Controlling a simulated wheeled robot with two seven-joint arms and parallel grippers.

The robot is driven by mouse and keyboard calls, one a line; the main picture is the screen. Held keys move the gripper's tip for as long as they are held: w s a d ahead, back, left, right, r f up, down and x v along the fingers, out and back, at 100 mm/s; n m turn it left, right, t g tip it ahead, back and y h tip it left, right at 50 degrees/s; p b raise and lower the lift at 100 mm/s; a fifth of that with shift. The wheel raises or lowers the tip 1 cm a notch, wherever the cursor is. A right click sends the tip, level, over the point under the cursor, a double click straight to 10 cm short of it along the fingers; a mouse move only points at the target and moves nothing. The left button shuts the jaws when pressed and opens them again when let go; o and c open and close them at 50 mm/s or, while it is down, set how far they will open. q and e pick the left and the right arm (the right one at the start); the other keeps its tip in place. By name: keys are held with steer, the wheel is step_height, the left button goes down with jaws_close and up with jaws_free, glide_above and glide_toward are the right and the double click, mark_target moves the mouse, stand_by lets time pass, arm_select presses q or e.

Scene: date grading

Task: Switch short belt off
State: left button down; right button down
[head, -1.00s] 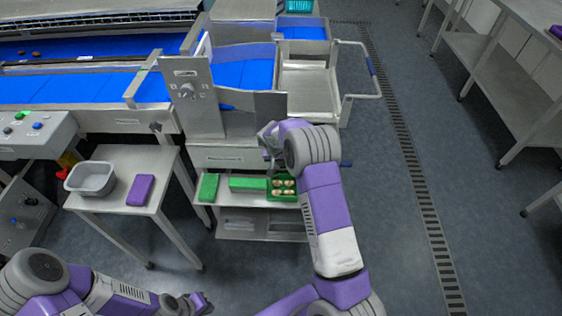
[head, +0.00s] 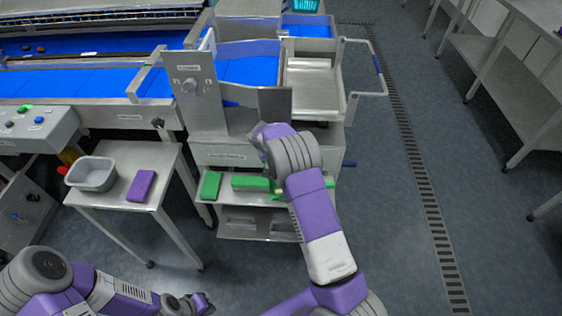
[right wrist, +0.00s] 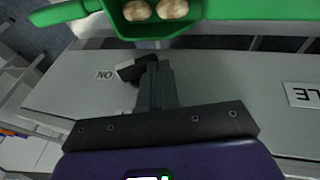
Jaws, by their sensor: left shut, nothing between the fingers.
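A grey cabinet front (head: 218,155) with a small label stands below the short blue belt (head: 250,70). My right gripper (head: 262,140) is at this front, its fingers mostly hidden by my own wrist in the head view. In the right wrist view the dark fingers (right wrist: 158,85) look closed together. Their tips are beside a small black switch (right wrist: 136,68) with an "ON" mark seen upside down; I cannot tell whether they touch. A round knob (head: 189,86) sits on the upright panel, away from the gripper. My left gripper (head: 206,302) is shut and empty at the bottom.
Green boxes (head: 210,185) lie on the shelf below. A side table (head: 165,165) holds a grey tub (head: 91,184) and a purple block (head: 141,186).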

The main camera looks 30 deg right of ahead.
steer(key=shift+d, duration=0.1)
stand_by(0.5)
steer(key=shift+s+d+r, duration=0.3)
steer(key=shift+s+d, duration=0.15)
steer(key=shift+d, duration=0.15)
steer(key=shift+r+p, duration=0.4)
steer(key=shift+r, duration=0.1)
steer(key=w+p+v, duration=0.1)
steer(key=p+v, duration=0.2)
steer(key=v, duration=1)
steer(key=shift+a+p, duration=0.15)
steer(key=shift+p, duration=0.25)
steer(key=shift+r, duration=0.1)
